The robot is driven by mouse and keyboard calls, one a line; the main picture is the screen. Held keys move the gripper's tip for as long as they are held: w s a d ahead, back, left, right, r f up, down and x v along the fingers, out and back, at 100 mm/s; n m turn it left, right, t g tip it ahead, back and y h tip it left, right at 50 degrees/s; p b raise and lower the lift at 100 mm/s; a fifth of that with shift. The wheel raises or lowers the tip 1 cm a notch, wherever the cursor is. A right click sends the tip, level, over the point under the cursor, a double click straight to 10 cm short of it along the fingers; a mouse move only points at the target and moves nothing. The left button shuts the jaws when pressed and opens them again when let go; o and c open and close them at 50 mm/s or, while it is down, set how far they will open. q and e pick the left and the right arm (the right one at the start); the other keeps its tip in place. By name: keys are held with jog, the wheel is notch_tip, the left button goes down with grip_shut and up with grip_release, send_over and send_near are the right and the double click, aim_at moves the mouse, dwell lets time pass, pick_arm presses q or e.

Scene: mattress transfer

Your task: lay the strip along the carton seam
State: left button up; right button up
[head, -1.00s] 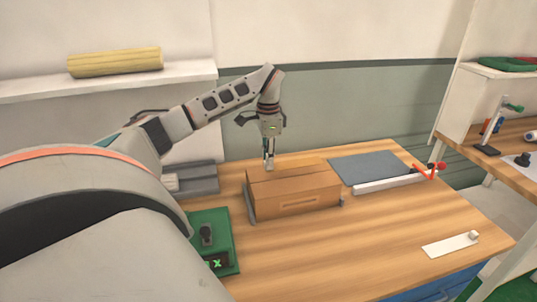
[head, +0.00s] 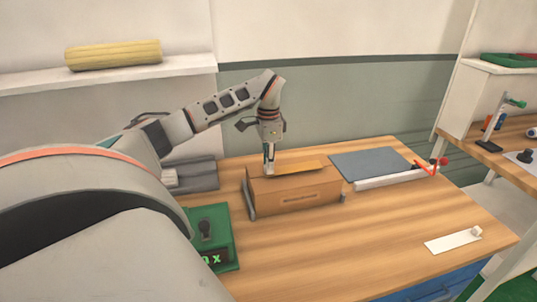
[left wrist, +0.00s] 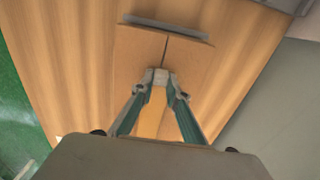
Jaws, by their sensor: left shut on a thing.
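The brown carton (head: 298,195) stands on the wooden table, between metal side brackets. My left gripper (head: 269,172) is at its top near the left end, pointing down. It is shut on a small pale piece (left wrist: 161,77) at the end of an orange-yellow strip (head: 300,167). The strip shows on the carton top, right of the gripper. In the left wrist view the strip (left wrist: 151,115) runs down between the fingers, and the dark carton seam (left wrist: 165,50) is bare ahead of the fingertips. Contact along the strip's length cannot be told. My right gripper is out of view.
A green device (head: 212,240) with a knob and display stands left of the carton. A blue-grey mat (head: 370,166) and a white bar (head: 390,180) with a red part lie behind right. A white plate (head: 453,242) lies front right. The table front is clear.

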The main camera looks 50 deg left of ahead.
pick_arm(q)
jog(key=shift+f, duration=0.65)
jog(key=o, duration=0.8)
jog(key=shift+o, duration=0.2)
jog(key=shift+r, duration=0.15)
notch_tip(320, 180, up, 12)
jog(key=shift+s+d+f, duration=0.1)
jog(key=shift+f, duration=0.1)
